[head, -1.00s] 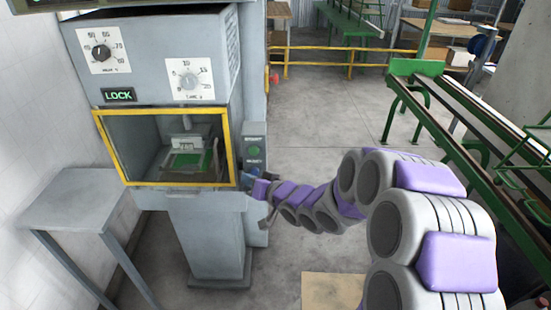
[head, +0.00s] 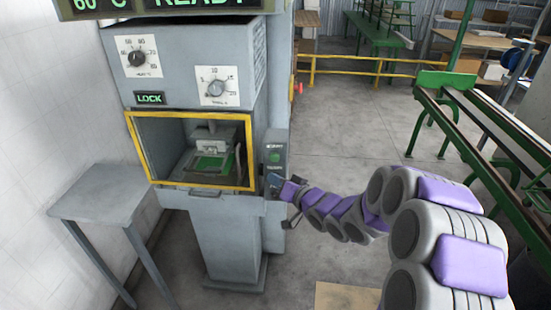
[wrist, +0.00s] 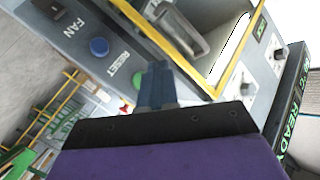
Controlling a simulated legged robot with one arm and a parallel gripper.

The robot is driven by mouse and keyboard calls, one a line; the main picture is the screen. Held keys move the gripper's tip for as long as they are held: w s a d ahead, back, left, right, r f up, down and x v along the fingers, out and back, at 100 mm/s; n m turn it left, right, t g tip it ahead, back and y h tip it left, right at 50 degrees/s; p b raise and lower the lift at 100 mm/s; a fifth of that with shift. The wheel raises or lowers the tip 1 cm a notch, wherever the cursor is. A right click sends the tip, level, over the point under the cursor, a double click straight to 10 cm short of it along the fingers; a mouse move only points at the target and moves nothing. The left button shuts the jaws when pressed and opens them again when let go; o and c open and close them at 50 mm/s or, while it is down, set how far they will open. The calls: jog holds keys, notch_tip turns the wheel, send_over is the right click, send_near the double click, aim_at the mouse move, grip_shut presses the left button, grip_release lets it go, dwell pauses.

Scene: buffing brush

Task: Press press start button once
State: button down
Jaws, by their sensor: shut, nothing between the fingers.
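The press (head: 190,150) stands left of the middle, with a yellow-framed opening and a grey control box (head: 275,150) on its right side. A green button (head: 274,157) shows on that box. Its labels are too small to read there. In the wrist view the panel carries a blue button (wrist: 98,46) beside the word RESET, and a green button (wrist: 137,80) partly hidden beside the fingers. I cannot read a start label. My gripper (wrist: 157,75) is shut and empty, close to the green button; contact cannot be told. In the head view my gripper (head: 277,183) is just below the green button.
A display (head: 160,8) above the press reads READY, and a LOCK sign (head: 150,98) is lit. A grey side table (head: 100,193) stands at the left. A green-framed conveyor (head: 480,130) runs along the right.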

aim_at(275, 157)
jog(key=shift+w+p, duration=1.95)
jog(key=shift+w, duration=1)
jog(key=shift+a, duration=0.3)
jog(key=shift+d, duration=0.1)
jog(key=shift+w+r+p, duration=0.25)
jog(key=shift+p, duration=0.55)
